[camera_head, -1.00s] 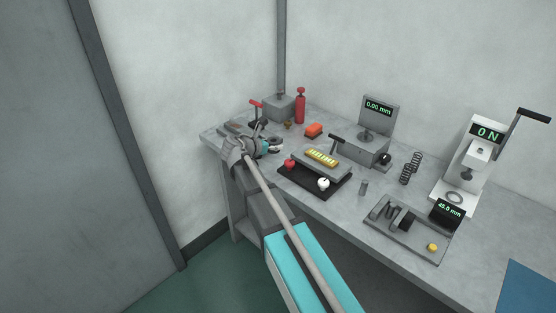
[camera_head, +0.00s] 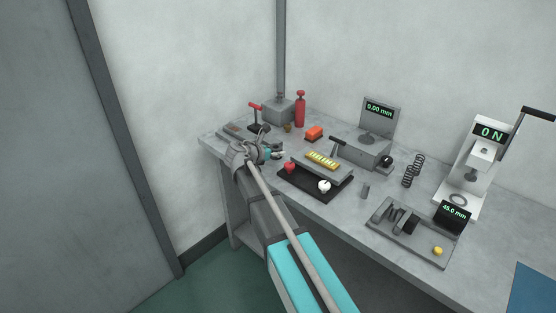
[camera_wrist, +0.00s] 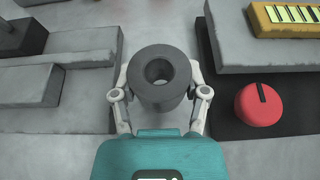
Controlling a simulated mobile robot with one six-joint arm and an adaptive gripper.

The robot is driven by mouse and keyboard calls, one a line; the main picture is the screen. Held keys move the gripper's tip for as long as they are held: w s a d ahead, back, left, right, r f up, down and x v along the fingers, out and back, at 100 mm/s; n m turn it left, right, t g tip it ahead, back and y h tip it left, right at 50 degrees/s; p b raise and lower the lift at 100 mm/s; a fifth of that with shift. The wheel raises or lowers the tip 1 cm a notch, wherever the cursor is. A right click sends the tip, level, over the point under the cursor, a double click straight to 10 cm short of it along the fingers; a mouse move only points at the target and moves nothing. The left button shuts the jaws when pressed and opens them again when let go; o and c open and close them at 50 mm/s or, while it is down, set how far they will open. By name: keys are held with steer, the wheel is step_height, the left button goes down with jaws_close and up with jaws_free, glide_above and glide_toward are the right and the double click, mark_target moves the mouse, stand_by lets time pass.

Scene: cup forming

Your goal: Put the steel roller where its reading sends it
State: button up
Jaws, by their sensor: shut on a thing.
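The steel roller (camera_wrist: 160,98) is a dark grey hollow cylinder, seen in the wrist view almost end-on with its round bore facing the camera. My gripper (camera_wrist: 160,90) is shut on it, one finger on each side. In the head view my gripper (camera_head: 275,153) is over the left end of the bench, left of the black tray; the roller is too small there to make out clearly. The gauge display (camera_head: 379,108) reads 0.00 mm, the press display (camera_head: 492,132) reads 0 N, and the small black display (camera_head: 454,213) reads 45.0 mm.
The black tray (camera_wrist: 228,125) with a red knob (camera_wrist: 259,103) lies close right of my gripper. Grey stepped blocks (camera_wrist: 40,98) lie close left. A red extinguisher-like bottle (camera_head: 300,110) and an orange block (camera_head: 314,132) stand behind. Springs (camera_head: 413,170) stand farther right.

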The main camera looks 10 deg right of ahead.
steer(key=shift+f+b, duration=0.95)
steer(key=shift+f, duration=0.3)
steer(key=shift+f, duration=0.15)
steer(key=o, duration=1.3)
steer(key=shift+r, duration=0.3)
steer(key=p+v, duration=0.4)
steer(key=v, duration=0.8)
steer(key=shift+p, duration=0.35)
steer(key=shift+f, duration=0.1)
steer(key=shift+s, duration=0.15)
